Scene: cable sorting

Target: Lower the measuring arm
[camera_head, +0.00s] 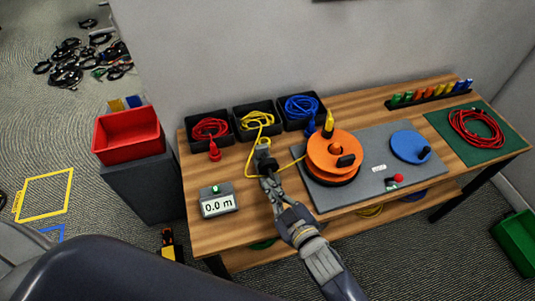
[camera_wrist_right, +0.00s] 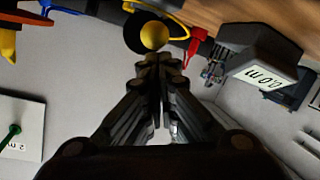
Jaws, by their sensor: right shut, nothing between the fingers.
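My right gripper (camera_head: 267,173) reaches over the table from the lower right, between the meter and the orange reel. In the right wrist view its fingers (camera_wrist_right: 155,62) are together, with nothing held. Just beyond the fingertips is a yellow ball-like knob (camera_wrist_right: 154,35) in front of a black round part; I cannot tell whether they touch. The knob seems to belong to the measuring arm, which the gripper mostly hides in the head view. The grey meter (camera_head: 218,204) reads 0.0 m and stands left of the gripper; it also shows in the right wrist view (camera_wrist_right: 245,45). My left gripper is not in view.
Black bins with red (camera_head: 210,129), yellow (camera_head: 257,119) and blue (camera_head: 300,107) cables line the back. An orange reel (camera_head: 332,155) stands close right of the gripper, and a yellow cable runs beside it. A blue disc (camera_head: 408,145) lies farther right. A red crate (camera_head: 128,135) stands left.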

